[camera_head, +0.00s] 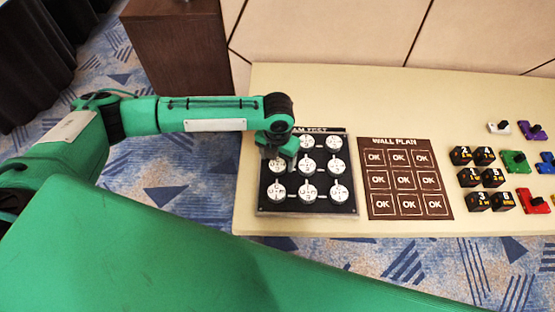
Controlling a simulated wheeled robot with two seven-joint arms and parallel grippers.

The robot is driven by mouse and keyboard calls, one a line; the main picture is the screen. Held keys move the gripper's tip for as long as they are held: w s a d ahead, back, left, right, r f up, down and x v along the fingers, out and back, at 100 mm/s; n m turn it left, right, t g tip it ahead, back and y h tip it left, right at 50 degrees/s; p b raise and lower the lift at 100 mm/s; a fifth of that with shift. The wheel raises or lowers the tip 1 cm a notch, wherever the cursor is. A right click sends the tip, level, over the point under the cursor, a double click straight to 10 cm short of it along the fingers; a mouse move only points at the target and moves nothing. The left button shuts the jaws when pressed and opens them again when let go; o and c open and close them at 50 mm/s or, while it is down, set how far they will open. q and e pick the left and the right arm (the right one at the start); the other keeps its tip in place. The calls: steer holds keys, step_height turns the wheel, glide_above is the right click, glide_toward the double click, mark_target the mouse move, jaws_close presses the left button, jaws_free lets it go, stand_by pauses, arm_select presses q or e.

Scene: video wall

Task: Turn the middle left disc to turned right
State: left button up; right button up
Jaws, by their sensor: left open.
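The black disc board (260,206) lies on the table with white discs in three rows of three. The middle left disc (277,166) shows partly below my left gripper, which hides its upper part. The marks on it are too small to read, so I cannot tell its turn. My left gripper (279,156) is open and points down over the left column, at or just above this disc. Whether its fingers touch the disc is not clear. The top left disc is hidden behind the gripper. My right gripper is not in view.
A brown wall plan (387,188) with OK squares lies right of the board. Black numbered cubes (468,177) and coloured parts, such as a green one (514,161) and a red one (533,200), stand farther right. The table (370,95) is bare behind the board.

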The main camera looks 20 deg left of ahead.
arm_select(q)
steer(key=shift+f, duration=0.9)
steer(key=shift+c, duration=0.2)
steer(key=c, duration=1)
steer(key=shift+o, duration=0.2)
steer(key=shift+r+n+p, duration=0.1)
steer(key=shift+n+p, duration=0.2)
steer(key=shift+p, duration=0.2)
steer(key=shift+r+n+p, duration=0.15)
steer(key=shift+n+p, duration=0.75)
steer(key=shift+p, duration=0.25)
steer(key=n+p, duration=0.4)
steer(key=shift+n, duration=0.3)
steer(key=shift+n+p, duration=0.8)
steer(key=shift+p, duration=0.2)
steer(key=n+p, duration=0.2)
steer(key=shift+n, duration=0.4)
steer(key=n+p, duration=0.3)
steer(key=n, duration=0.1)
steer(key=shift+a+n+p, duration=0.1)
steer(key=shift+n+p, duration=0.6)
steer(key=shift+n, duration=0.5)
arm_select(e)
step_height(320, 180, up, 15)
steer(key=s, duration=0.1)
